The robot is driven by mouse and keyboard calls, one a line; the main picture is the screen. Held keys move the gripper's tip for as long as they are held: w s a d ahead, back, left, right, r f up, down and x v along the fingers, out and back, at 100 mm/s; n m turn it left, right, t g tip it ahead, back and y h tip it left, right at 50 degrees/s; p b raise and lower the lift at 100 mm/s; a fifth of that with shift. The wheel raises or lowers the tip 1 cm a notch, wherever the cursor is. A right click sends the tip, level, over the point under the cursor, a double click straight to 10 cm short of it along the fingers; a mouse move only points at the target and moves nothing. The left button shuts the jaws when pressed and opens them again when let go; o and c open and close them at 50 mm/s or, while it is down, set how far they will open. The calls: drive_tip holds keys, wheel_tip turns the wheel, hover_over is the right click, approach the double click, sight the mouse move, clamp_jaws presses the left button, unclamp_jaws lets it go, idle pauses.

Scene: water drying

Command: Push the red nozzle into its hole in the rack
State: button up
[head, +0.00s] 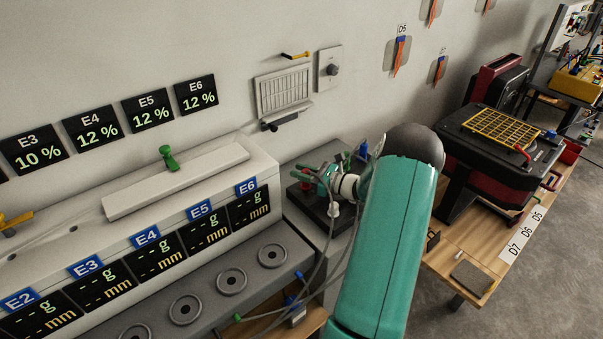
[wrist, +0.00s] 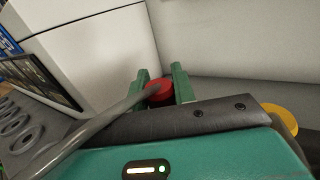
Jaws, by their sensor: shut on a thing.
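In the wrist view the red nozzle (wrist: 160,87) sits between the two green fingers of my gripper (wrist: 161,74), which is shut on it. A grey hose runs to the nozzle from the lower left. Only the nozzle's rounded red top shows clearly; its lower end is hidden. In the head view my gripper (head: 322,176) is small and partly blocked by my teal arm, over a dark unit beside the white machine. I cannot make out the rack or its hole for certain in either view, nor whether the nozzle touches it.
The white machine (head: 178,180) with several displays and grey round ports stands at left. Loose hoses hang below my gripper. A wooden bench (head: 487,262) at right carries a black and red machine with a yellow grid (head: 503,130). The wall is close behind.

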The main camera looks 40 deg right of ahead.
drive_tip(key=shift+s+a+r, duration=0.1)
drive_tip(key=shift+r, duration=0.05)
drive_tip(key=shift+r, duration=0.2)
idle(1.4)
drive_tip(key=shift+f, duration=0.5)
